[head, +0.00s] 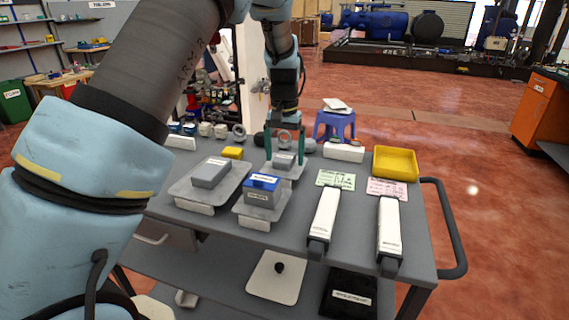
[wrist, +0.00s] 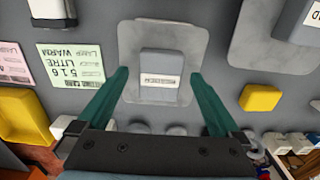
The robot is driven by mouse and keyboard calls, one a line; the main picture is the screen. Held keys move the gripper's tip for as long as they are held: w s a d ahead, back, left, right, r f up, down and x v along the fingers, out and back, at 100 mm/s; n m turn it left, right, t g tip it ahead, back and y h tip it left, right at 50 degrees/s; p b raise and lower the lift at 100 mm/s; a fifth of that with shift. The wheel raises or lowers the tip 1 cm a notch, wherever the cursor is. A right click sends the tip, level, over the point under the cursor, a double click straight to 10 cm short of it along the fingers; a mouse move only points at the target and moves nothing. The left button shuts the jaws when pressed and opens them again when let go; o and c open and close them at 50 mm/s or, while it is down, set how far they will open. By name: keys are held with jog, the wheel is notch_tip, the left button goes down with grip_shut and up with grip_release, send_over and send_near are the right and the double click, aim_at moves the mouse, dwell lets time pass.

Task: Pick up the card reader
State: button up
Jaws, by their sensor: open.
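My gripper (head: 285,154) is open, its two teal fingers pointing down over the table. In the wrist view, a small grey box with a white label (wrist: 160,66) lies on a light grey plate between the fingertips, with a gap on each side. The same grey box (head: 284,161) shows in the head view below the gripper. Its label is too small to read, so I cannot confirm that it is the card reader. A larger grey box (head: 211,173) and a blue-topped box (head: 262,183) sit on other plates, with unreadable labels.
The cart top (head: 296,212) also bears a yellow block (head: 232,152), a yellow tray (head: 395,163), two long white devices (head: 323,216) (head: 389,227), a green card (head: 336,179) and a pink card (head: 387,188). Several small items line the back edge.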

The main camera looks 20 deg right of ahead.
grip_shut()
dwell(0.7)
